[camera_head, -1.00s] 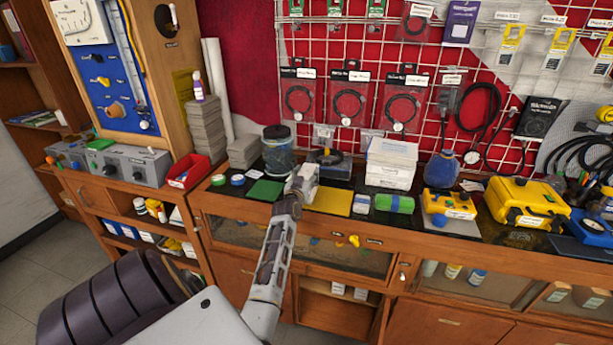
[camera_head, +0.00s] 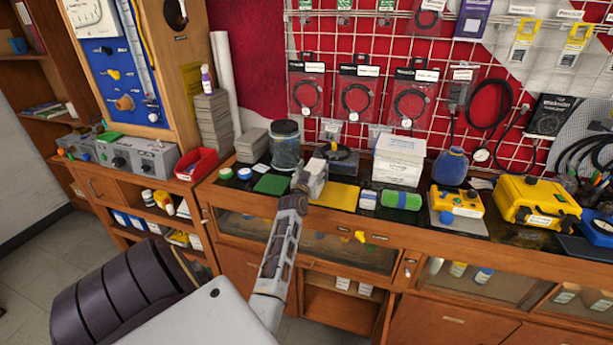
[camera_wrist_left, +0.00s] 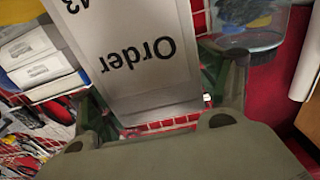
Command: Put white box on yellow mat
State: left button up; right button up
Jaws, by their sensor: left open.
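A white box with an "Order" label fills the top middle of the left wrist view (camera_wrist_left: 140,50). My left gripper (camera_wrist_left: 160,100) is open, with one finger on each side of this box. In the head view my left gripper (camera_head: 312,180) is at the left end of the yellow mat (camera_head: 338,197) and hides part of it. The box is small and pale there at the gripper, and I cannot tell whether it touches the mat. My right gripper is not in view.
A stack of white boxes (camera_head: 398,162) stands right of the mat at the back.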

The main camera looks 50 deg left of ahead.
pick_arm(q)
jog(key=shift+s+d+f, duration=0.1)
jog(key=shift+s+d, duration=0.25)
jog(key=shift+s, duration=0.25)
jog(key=v, duration=1)
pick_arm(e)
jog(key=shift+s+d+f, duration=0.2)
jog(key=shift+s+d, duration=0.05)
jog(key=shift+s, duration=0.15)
pick_arm(q)
jog(key=shift+s, duration=0.15)
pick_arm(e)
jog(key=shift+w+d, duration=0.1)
